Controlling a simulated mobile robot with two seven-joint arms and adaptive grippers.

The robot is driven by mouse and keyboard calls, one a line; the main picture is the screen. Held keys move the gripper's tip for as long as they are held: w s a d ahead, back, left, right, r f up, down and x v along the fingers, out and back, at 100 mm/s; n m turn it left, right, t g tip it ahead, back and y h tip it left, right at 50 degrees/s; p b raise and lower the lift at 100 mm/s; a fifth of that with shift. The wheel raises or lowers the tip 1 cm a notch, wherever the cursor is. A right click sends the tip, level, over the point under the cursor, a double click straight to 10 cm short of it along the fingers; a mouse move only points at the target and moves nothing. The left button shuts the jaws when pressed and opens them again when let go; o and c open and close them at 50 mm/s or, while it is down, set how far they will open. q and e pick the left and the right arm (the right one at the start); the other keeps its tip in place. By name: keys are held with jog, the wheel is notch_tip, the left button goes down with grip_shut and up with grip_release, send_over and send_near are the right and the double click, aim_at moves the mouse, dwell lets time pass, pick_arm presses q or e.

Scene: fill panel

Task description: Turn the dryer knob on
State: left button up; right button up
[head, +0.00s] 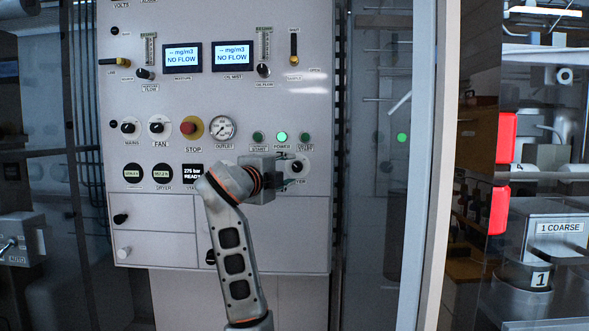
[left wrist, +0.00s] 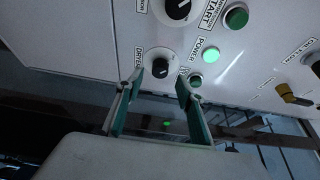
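The dryer knob (head: 297,166) is a black knob on a white round dial at the lower right of the white panel (head: 160,95). In the left wrist view the knob (left wrist: 160,68) shows between the fingertips, with its label beside it, partly hidden by a finger. My left gripper (head: 290,171) is in front of the panel at the knob and covers part of its label. In the left wrist view its two green-backed fingers (left wrist: 160,84) are apart, one on each side of the knob. I cannot tell whether they touch it. My right gripper is not in view.
A green power light (head: 281,137) is lit above the knob, between two darker green buttons. The outlet gauge (head: 222,127) and red stop button (head: 189,127) are to the left. A pale upright post (head: 418,150) stands right of the panel.

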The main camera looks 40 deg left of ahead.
aim_at(296, 168)
pick_arm(q)
jog(key=shift+x, duration=2.1)
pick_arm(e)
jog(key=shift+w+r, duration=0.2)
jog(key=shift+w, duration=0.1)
pick_arm(q)
grip_shut()
